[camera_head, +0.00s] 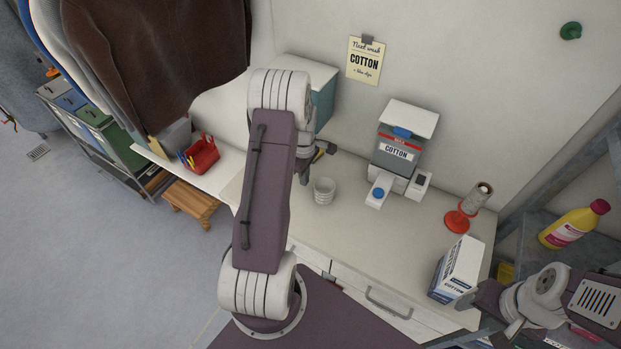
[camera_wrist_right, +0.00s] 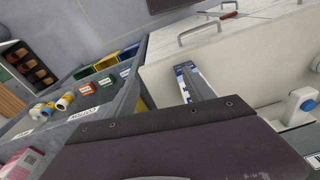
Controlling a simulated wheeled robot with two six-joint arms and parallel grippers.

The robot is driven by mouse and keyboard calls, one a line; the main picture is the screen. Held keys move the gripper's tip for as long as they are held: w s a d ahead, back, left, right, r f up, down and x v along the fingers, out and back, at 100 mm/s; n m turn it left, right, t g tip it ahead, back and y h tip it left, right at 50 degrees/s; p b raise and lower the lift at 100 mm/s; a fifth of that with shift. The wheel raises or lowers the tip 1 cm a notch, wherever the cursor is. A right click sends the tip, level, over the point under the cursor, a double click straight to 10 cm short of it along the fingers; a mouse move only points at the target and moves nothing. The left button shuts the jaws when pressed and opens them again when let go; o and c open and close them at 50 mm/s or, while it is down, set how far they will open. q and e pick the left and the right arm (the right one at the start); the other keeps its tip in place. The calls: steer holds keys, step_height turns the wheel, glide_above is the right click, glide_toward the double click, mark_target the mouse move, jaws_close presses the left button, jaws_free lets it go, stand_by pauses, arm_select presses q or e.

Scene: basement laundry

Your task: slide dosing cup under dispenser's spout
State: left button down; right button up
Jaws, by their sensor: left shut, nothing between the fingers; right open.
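The dosing cup (camera_head: 324,191) is a small white ribbed cup standing upright on the counter, left of the dispenser. The dispenser (camera_head: 397,152) is a grey box with a white lid and a red-topped COTTON label. Its white front part with a blue button (camera_head: 378,193) juts out over the counter; the spout opening beneath is not visible. The cup is apart from it. My left gripper (camera_head: 306,175) is shut and empty, just left of and behind the cup, partly hidden by my arm. I cannot tell whether it touches the cup. My right gripper's fingers do not show.
A COTTON carton (camera_head: 456,270) stands at the counter's front right, near my right arm. A red-based spool holder (camera_head: 461,220) stands behind it. A red pen basket (camera_head: 201,155) is at the left. The counter between cup and dispenser front is clear. A yellow bottle (camera_head: 574,225) is on the right shelf.

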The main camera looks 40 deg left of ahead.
arm_select(q)
steer(key=shift+w+d+r, duration=0.1)
steer(key=shift+d+r, duration=0.05)
steer(key=shift+d, duration=0.55)
steer(key=shift+w+d+f, duration=0.2)
steer(key=shift+d+f, duration=0.05)
steer(key=shift+d, duration=0.05)
steer(key=shift+d+r, duration=0.1)
steer(key=shift+d, duration=0.05)
steer(key=d, duration=0.5)
steer(key=w+d, duration=0.1)
steer(key=d, duration=0.5)
steer(key=w+d+p, duration=0.1)
steer(key=d, duration=0.4)
steer(key=shift+w+d, duration=0.15)
